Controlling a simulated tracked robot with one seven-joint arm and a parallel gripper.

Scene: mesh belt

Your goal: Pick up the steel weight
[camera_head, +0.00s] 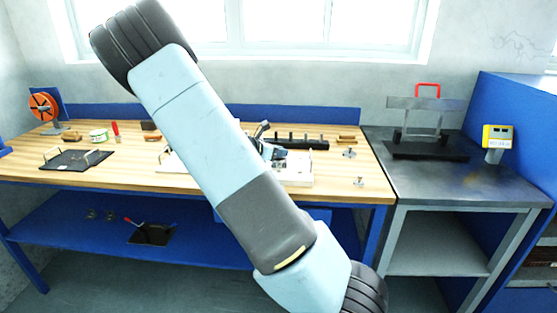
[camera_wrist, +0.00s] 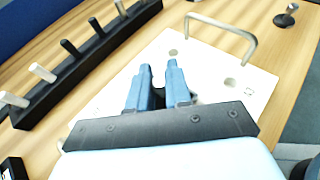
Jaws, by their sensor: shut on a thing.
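My gripper (camera_wrist: 159,80) shows in the wrist view as two blue fingers over a white plate (camera_wrist: 205,65). A small pale metal piece, which I take for the steel weight (camera_wrist: 158,77), shows between the fingers. Most of it is hidden by them, and I cannot tell whether it is clear of the plate. In the head view my gripper (camera_head: 277,153) is small and partly behind my arm, above the white plate (camera_head: 298,176).
A bow handle (camera_wrist: 222,27) rises from the plate's far side. A black rack with several pegs (camera_wrist: 95,52) lies to the left. A small metal knob-like piece (camera_wrist: 287,16) stands at the upper right. A dark tray with handles (camera_head: 75,160) lies at the bench's left.

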